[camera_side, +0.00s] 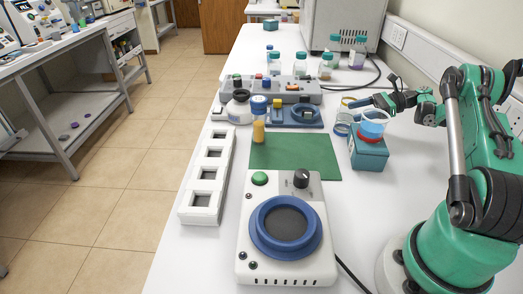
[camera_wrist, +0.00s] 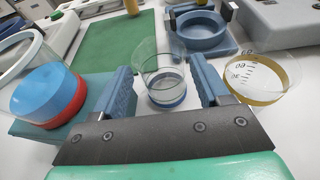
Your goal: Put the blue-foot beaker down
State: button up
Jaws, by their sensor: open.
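The blue-foot beaker (camera_wrist: 165,70) is clear glass with a dark blue foot and stands upright on the white bench in the wrist view. In the side view its blue foot (camera_side: 342,130) shows small, partly hidden among its neighbours. My gripper (camera_wrist: 163,84) is open, with one blue finger on each side of the beaker. A gap shows beside the glass; whether a finger touches it lower down I cannot tell. In the side view my gripper (camera_side: 364,103) reaches in from the right.
Left of the beaker, a teal block (camera_wrist: 38,137) carries a red-foot beaker (camera_wrist: 50,95) with blue contents. A yellow-foot graduated beaker (camera_wrist: 255,78) stands close on the right. A green mat (camera_side: 300,157) and a blue-ringed dish holder (camera_wrist: 205,32) lie beyond. A blue-ringed white device (camera_side: 287,240) stands nearer.

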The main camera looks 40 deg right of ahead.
aim_at(338, 115)
jog(key=x, duration=0.5)
jog(key=shift+w+a, duration=0.15)
grip_shut()
